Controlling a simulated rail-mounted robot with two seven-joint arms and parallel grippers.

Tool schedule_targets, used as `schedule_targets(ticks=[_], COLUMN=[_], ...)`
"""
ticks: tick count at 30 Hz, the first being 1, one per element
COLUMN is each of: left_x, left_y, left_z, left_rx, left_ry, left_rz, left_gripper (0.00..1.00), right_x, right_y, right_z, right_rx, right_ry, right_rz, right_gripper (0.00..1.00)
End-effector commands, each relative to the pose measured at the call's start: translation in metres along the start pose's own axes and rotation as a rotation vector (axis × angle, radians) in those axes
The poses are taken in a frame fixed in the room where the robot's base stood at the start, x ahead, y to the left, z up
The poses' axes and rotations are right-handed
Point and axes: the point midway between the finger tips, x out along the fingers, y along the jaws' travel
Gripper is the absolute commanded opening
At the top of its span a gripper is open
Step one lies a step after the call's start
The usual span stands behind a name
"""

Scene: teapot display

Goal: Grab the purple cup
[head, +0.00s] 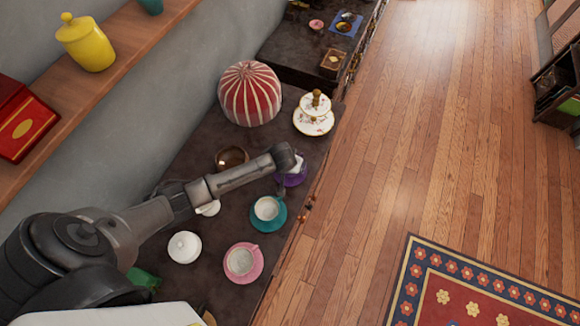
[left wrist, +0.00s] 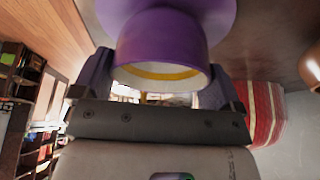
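The purple cup (left wrist: 160,45) stands on its purple saucer (left wrist: 222,12) and fills the top middle of the left wrist view, its pale rim and yellow inner band showing. In the head view the saucer (head: 294,180) shows at the table's right edge, with the cup mostly hidden by my left gripper (head: 291,166). In the left wrist view the fingers of my left gripper (left wrist: 160,88) are wide apart, one on each side of the cup. Whether they touch it I cannot tell. My right gripper is in neither view.
A teal cup and saucer (head: 267,210) stand close in front, with a pink cup and saucer (head: 242,261) nearer.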

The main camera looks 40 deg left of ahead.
Motion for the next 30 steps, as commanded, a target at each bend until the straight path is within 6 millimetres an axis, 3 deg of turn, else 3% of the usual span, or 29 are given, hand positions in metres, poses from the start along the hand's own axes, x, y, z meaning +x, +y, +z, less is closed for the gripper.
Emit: schedule_targets(ticks=[8, 20, 27, 30], left_x=[0.0, -0.008, -0.043, -0.056], left_y=[0.0, 0.0, 0.0, 0.023], left_z=[0.0, -0.004, -0.018, -0.012], left_rx=[0.0, -0.001, 0.0, 0.0], left_ry=[0.0, 0.001, 0.003, 0.0], left_rz=[0.0, 0.001, 0.002, 0.006], left_gripper=[0.65, 0.64, 0.64, 0.64], right_x=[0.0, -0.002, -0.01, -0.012], right_y=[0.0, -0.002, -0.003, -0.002], right_z=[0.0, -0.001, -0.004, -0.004], right_rx=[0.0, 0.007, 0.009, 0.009], right_ry=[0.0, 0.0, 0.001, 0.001], right_rz=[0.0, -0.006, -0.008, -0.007], right_gripper=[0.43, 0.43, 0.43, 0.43])
